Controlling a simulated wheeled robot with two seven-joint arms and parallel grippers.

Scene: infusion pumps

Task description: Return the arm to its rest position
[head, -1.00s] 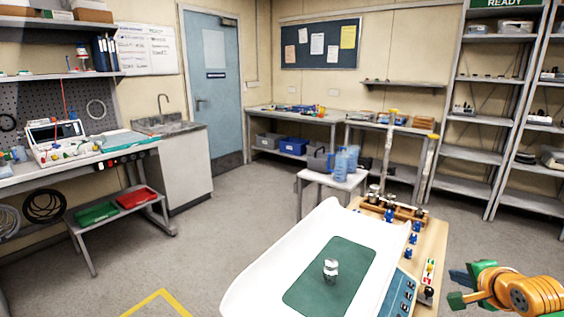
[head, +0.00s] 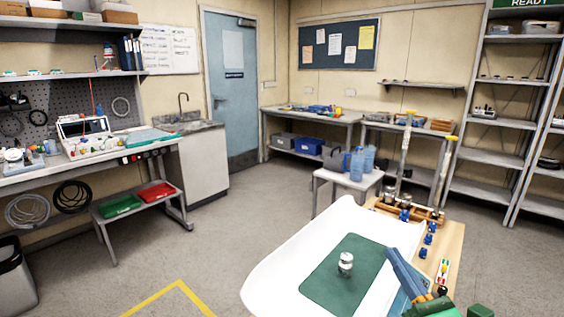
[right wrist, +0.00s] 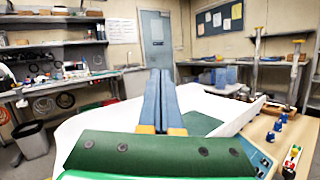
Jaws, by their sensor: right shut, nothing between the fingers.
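My right gripper (head: 394,256) shows at the lower right of the head view, its blue fingers pointing up and left over the right edge of the white tray (head: 262,290). In the right wrist view its two blue fingers (right wrist: 160,74) lie side by side, shut and empty, with the green gripper body below them. A small silvery fitting (head: 345,264) stands upright on the green mat (head: 325,283) in the tray, apart from the fingers. My left gripper is in neither view.
A wooden board (head: 452,246) with blue fittings (head: 428,239) and two tall posts lies right of the tray. A small table (head: 330,179) with blue bottles (head: 357,160) stands behind. A workbench (head: 100,163) is at the left, a bin (head: 15,275) below it. Open floor lies between.

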